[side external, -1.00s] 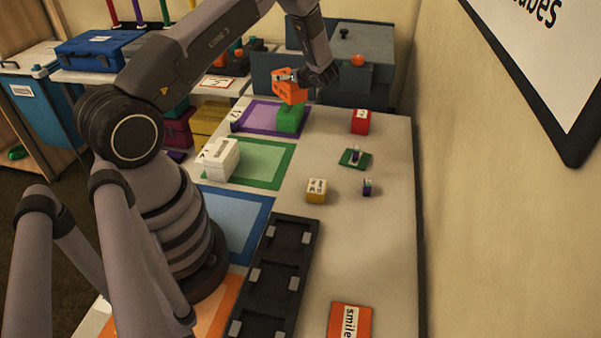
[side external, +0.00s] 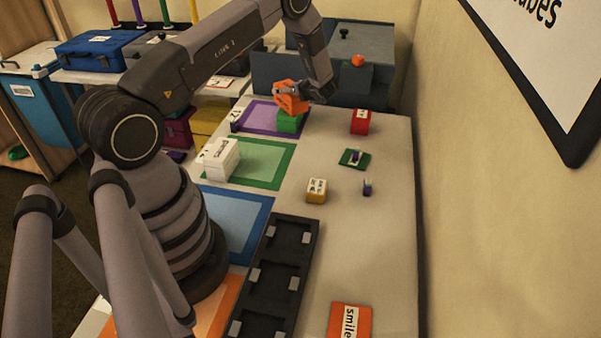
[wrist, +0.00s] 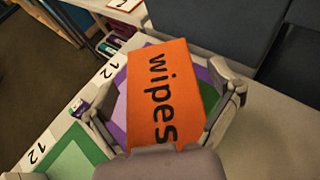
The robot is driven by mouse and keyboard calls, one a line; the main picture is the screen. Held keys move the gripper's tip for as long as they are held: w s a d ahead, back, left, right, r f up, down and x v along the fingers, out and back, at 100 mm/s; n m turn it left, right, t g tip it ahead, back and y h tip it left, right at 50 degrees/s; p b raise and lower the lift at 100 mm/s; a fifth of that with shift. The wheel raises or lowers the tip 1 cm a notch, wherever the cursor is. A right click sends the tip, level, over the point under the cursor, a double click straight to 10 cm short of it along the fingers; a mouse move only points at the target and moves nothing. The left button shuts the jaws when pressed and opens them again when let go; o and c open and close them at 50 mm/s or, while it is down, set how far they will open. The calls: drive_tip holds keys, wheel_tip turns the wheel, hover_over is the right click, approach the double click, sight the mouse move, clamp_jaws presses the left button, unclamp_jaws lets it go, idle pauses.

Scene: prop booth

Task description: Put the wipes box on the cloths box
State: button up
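The orange wipes box (side external: 291,103) is between the fingers of my gripper (side external: 289,91), right above a green box (side external: 289,122). Whether the two boxes touch is hard to tell. In the wrist view the wipes box (wrist: 165,85) shows its "wipes" label, with a finger on each side of it. My gripper (wrist: 172,100) appears shut on it. The green box stands on the purple-bordered mat (side external: 262,107). Its label is hidden, so I cannot confirm that it is the cloths box.
A white box (side external: 221,158) stands on the green mat (side external: 270,165). A red box (side external: 360,121), a yellow box (side external: 316,190) and a small green plate (side external: 355,158) stand to the right. A black tray (side external: 272,280) lies in front. Grey bins (side external: 345,75) stand behind.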

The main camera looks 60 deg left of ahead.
drive_tip(key=shift+d+r, duration=0.1)
drive_tip(key=shift+r, duration=0.15)
drive_tip(key=v, duration=1.1)
drive_tip(key=s+d+r+n+h, duration=0.2)
drive_tip(key=s+d+r+n, duration=0.15)
drive_tip(key=r, duration=0.25)
drive_tip(key=s+d+r+n+h, duration=0.1)
drive_tip(key=s+d+r+n, duration=0.2)
drive_tip(key=r, duration=0.4)
drive_tip(key=s+d+r+n+h, duration=0.1)
drive_tip(key=s+r+n+h, duration=0.15)
drive_tip(key=s+r, duration=0.3)
drive_tip(key=s+d+r+n+t+h, duration=0.2)
drive_tip(key=s+d+r+n+h, duration=0.2)
drive_tip(key=s+d, duration=0.4)
drive_tip(key=s+d+r+n+t+h, duration=0.3)
drive_tip(key=s+d, duration=0.4)
drive_tip(key=s, duration=0.3)
drive_tip(key=shift+s+d+r+n+t+h, duration=0.35)
drive_tip(key=shift+n+h, duration=0.2)
drive_tip(key=shift+n, duration=0.45)
